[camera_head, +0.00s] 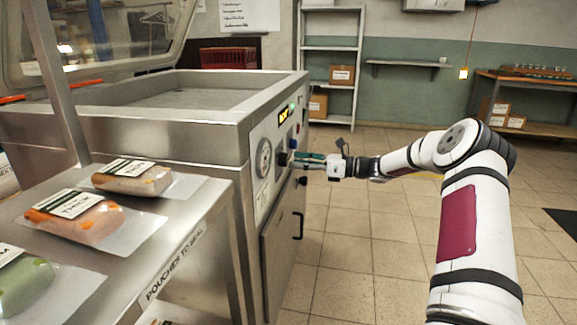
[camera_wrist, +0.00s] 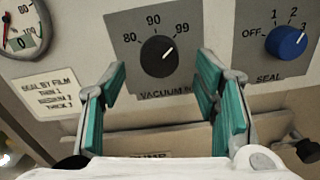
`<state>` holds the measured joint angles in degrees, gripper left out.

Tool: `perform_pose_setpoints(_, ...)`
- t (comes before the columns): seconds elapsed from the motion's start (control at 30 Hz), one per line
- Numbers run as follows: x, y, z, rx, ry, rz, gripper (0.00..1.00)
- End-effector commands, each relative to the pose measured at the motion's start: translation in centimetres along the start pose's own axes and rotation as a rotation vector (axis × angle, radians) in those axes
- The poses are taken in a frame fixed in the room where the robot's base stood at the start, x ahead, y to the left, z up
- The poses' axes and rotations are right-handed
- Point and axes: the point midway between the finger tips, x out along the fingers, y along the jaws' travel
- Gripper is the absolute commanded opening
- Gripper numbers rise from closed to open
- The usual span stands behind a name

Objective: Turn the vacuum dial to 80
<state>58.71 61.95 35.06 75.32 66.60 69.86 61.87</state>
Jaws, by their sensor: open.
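The vacuum dial (camera_wrist: 160,57) is a black knob on a grey plate marked 80, 90 and 99. Its white pointer line is turned up and to the right, toward 99. In the head view the dial (camera_head: 283,159) is a small dark knob on the machine's front panel. My gripper (camera_wrist: 162,75) is open, with its green-padded fingers on the left and right of the dial, apart from it in the picture. In the head view my gripper (camera_head: 298,158) is right at the panel. Whether a pad touches the knob I cannot tell.
The blue seal dial (camera_wrist: 287,42), pointing near 3, is to the right. A pressure gauge (camera_wrist: 24,28) and a film label (camera_wrist: 47,94) are to the left. Pouches (camera_head: 78,218) lie on the steel shelf beside the machine (camera_head: 180,135). The tiled floor (camera_head: 360,245) is clear.

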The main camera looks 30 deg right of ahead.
Motion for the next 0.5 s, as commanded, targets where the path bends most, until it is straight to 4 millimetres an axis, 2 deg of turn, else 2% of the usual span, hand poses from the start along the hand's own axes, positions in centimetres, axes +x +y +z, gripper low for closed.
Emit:
perform_pose_setpoints(0.03, 0.9, 0.1, -0.1, 0.000, 0.000, 0.003, 0.56)
perform_pose_setpoints(0.2, 2.8, 0.0, -0.1, 0.000, -0.001, 0.001, 0.56)
perform_pose_setpoints(0.5, 3.5, 0.0, 0.0, 0.000, -0.001, 0.000, 0.56)
